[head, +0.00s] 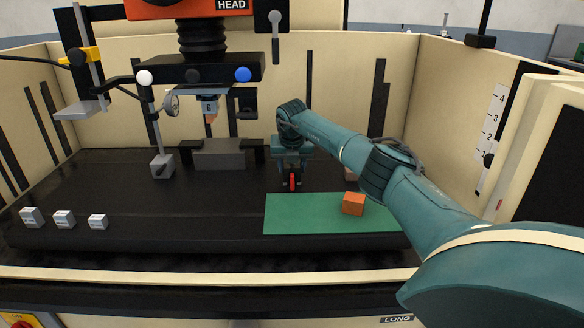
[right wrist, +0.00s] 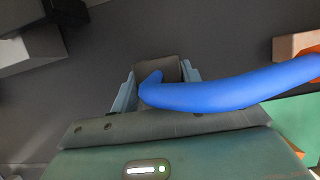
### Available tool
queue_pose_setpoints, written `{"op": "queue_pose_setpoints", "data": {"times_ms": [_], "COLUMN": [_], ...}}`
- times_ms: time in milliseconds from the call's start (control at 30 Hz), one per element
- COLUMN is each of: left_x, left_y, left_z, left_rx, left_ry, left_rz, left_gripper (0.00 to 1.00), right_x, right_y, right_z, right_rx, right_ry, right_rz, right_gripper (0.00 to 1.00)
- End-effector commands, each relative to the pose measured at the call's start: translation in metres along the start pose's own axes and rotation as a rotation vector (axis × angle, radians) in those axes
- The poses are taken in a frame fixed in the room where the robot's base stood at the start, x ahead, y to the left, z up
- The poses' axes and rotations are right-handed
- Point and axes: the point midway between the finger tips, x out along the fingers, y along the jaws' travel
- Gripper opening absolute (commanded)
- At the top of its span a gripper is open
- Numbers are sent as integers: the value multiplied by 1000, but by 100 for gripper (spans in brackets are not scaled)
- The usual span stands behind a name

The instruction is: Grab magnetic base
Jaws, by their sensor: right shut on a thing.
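My right gripper (head: 292,181) points down just behind the back edge of the green mat. In the right wrist view its jaws (right wrist: 160,88) are shut on a grey block (right wrist: 158,70), which looks like the magnetic base. A thick blue curved piece (right wrist: 230,92) crosses in front of the block and hides part of it; I cannot tell if they are joined. In the head view a small red part shows at the gripper's tips, and the gripper hides most of the held thing. My left gripper is not in view.
An orange copper block (head: 353,204) sits on the green mat (head: 290,215). Several small light blocks (head: 64,219) stand at the front left. A grey block with a rod (head: 162,165) stands left of the machine head (head: 200,68). A grey fixture (head: 218,154) lies beneath it. The middle front is clear.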

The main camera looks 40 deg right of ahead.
Motion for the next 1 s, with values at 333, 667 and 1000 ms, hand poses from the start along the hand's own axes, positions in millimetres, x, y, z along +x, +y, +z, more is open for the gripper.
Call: {"op": "queue_pose_setpoints", "data": {"times_ms": [333,667,1000], "left_x": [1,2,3], "left_y": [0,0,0], "left_z": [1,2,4], "left_rx": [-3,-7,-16], "left_ry": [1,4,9], "left_rz": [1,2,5], "left_gripper": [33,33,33], "right_x": [-32,-43,-58], "right_y": [0,0,0], "right_z": [10,-18,-54], "right_rx": [-2,-2,-1], "right_ry": [-6,-6,-6], "right_rz": [4,5,4], "right_gripper": [0,0,0]}}
